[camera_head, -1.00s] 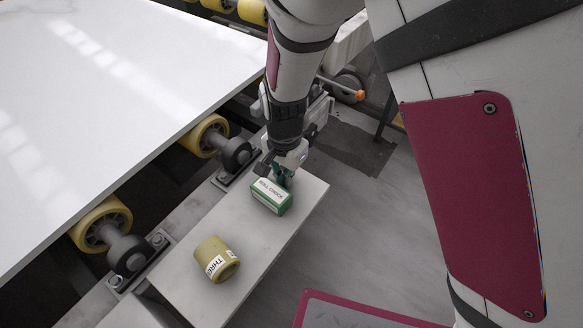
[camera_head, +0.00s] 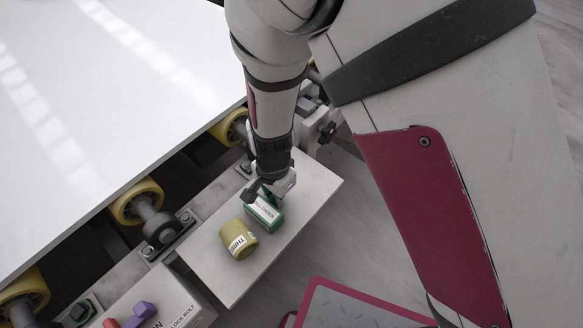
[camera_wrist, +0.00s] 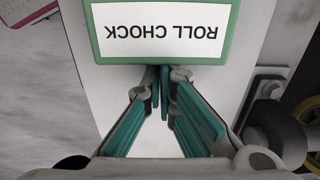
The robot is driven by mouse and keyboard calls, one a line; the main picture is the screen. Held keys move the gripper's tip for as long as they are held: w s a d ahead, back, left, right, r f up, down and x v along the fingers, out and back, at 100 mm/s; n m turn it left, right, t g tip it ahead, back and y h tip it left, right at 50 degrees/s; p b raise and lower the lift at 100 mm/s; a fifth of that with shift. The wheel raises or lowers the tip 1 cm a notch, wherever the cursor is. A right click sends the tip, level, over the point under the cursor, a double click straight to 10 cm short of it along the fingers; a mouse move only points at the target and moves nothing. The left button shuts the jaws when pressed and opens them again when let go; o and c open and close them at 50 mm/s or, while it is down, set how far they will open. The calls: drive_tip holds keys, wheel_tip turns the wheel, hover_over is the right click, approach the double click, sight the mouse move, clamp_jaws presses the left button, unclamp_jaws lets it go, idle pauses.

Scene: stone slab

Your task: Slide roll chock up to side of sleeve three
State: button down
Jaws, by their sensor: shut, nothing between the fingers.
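My gripper (camera_head: 268,192) is at the chock's far side, fingers shut and empty. In the wrist view, the shut teal fingertips (camera_wrist: 161,80) meet the edge of the chock (camera_wrist: 165,58). The sleeve is not in the wrist view.
Yellow rollers (camera_head: 137,201) on brackets line the slab's left side under a large white sheet (camera_head: 110,90). A lower block with coloured pieces (camera_head: 143,312) and lettering stands at bottom left. A red-edged tray (camera_head: 350,305) is at the bottom. The slab's right part is bare.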

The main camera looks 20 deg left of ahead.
drive_tip(key=shift+s+a, duration=0.15)
drive_tip(key=shift+s, duration=0.25)
drive_tip(key=w, duration=0.1)
drive_tip(key=w+d, duration=0.1)
drive_tip(key=w, duration=0.2)
drive_tip(key=shift+d+f, duration=0.1)
drive_tip(key=shift+d, duration=0.15)
drive_tip(key=w+d+r+y+p, duration=0.1)
drive_tip(key=d+r, duration=0.2)
drive_tip(key=r, duration=0.7)
drive_tip(key=w+d+r+p, duration=0.15)
drive_tip(key=d+r, duration=0.25)
drive_tip(key=r, duration=0.7)
drive_tip(key=s+d+r+n+t+p, duration=0.1)
drive_tip(key=s+d+r+n+p, duration=0.1)
drive_tip(key=d+r, duration=0.95)
drive_tip(key=s+d+r+n+t+p, duration=0.1)
drive_tip(key=s+d+r, duration=0.4)
drive_tip(key=d, duration=0.3)
drive_tip(key=s+d+r+t+h+p, duration=0.1)
drive_tip(key=s+d+r, duration=0.3)
drive_tip(key=s+d, duration=0.4)
drive_tip(key=shift+s+r+n+t, duration=0.2)
drive_tip(key=shift+r+n+t, duration=0.2)
drive_tip(key=shift+t, duration=0.2)
